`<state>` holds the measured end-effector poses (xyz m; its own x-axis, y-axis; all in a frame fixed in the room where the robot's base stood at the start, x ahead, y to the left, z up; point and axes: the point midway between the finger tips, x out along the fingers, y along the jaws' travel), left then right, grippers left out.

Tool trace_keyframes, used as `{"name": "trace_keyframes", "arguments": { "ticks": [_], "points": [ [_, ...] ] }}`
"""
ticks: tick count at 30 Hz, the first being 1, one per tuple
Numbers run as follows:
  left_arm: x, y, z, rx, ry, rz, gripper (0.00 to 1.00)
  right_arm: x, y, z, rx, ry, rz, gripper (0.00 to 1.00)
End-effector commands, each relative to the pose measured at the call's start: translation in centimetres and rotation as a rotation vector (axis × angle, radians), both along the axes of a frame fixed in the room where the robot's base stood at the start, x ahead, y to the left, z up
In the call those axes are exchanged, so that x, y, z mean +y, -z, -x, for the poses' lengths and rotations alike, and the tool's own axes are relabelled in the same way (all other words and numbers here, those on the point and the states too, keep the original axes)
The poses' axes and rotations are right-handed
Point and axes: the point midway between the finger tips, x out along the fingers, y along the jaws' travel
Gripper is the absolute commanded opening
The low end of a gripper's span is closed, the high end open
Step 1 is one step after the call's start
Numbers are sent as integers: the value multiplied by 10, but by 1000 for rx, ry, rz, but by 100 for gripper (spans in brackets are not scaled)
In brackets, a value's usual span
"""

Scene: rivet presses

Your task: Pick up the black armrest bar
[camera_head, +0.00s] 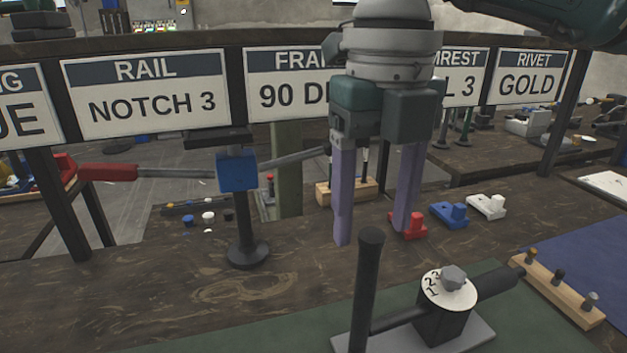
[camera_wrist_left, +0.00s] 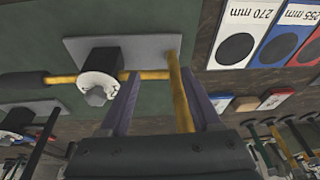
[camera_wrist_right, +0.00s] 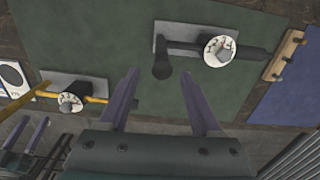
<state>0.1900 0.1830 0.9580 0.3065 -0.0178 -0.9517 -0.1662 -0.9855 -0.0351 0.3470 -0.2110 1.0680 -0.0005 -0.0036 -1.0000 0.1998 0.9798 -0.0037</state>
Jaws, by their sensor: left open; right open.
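The black armrest bar (camera_head: 369,285) appears to be the L-shaped bar in the dial fixture (camera_head: 440,325) at the front. Its upright post stands left of the dial, and its thick black end (camera_head: 495,283) points right. In the right wrist view the bar (camera_wrist_right: 162,62) shows beyond the fingertips. My right gripper (camera_head: 373,238) is open and empty, fingers pointing down, behind the post in the head view; it also shows in the right wrist view (camera_wrist_right: 158,88). My left gripper (camera_wrist_left: 160,92) is open; a yellow bar's post (camera_wrist_left: 179,92) appears between its fingers, contact unclear.
A wooden strip with rivets (camera_head: 560,290) lies right of the fixture. Red (camera_head: 415,227), blue (camera_head: 449,214) and white (camera_head: 486,206) blocks stand behind. Signs hang across the back.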

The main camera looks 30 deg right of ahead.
Motion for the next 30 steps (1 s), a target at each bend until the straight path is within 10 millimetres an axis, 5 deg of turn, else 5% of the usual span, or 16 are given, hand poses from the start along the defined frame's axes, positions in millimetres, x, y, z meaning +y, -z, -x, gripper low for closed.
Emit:
{"name": "trace_keyframes", "arguments": {
  "ticks": [12,21,30],
  "points": [
    [0,-8,0,0,0,1,65,-4,53,-1,4,-2,-3,65],
    [-1,-7,0,1,-1,1,65,-4,57,-2,-2,-3,-3,64],
    [-1,-7,0,2,-2,4,65,-4,57,-2,-1,-3,-3,30]
  ]
}}
